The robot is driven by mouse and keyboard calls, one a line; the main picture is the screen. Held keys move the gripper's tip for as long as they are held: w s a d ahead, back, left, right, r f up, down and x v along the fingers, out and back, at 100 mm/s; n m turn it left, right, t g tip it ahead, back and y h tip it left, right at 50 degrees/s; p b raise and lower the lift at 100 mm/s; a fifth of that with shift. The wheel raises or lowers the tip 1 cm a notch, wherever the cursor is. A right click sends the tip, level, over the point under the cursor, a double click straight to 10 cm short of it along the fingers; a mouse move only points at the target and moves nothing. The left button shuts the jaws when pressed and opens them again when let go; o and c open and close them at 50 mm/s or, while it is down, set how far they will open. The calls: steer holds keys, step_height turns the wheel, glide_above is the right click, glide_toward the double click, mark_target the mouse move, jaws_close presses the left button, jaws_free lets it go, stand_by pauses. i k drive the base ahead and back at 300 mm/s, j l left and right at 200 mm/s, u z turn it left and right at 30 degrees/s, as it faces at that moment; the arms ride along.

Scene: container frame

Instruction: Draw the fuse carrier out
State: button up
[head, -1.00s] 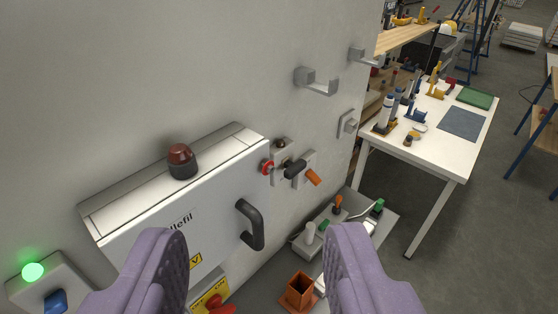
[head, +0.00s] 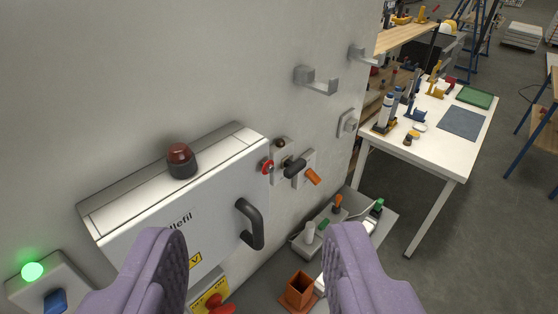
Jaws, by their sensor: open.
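My gripper (head: 250,275) is open and empty, its two purple fingers rising from the bottom edge of the view. Beyond them a white wall box (head: 215,205) with a black bar handle (head: 251,223) on its front is mounted on the grey wall. I cannot tell which part is the fuse carrier, or whether it shows at all. The left finger covers part of the box's lower front. A dark red dome lamp (head: 181,160) stands on the box's top.
Right of the box are a red knob (head: 267,167), a black lever (head: 294,167) and an orange lever (head: 313,177). A red knob on a yellow plate (head: 212,300) is below. A shelf holds an orange square cup (head: 299,289). Wall hooks (head: 316,80) and a white table (head: 447,140) stand farther right.

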mark_target(292, 169)
steer(key=i+l+u, duration=0.15)
steer(key=i+l, duration=0.25)
steer(key=i+l+u, duration=0.15)
steer(key=i+l, duration=0.2)
steer(key=l, duration=0.2)
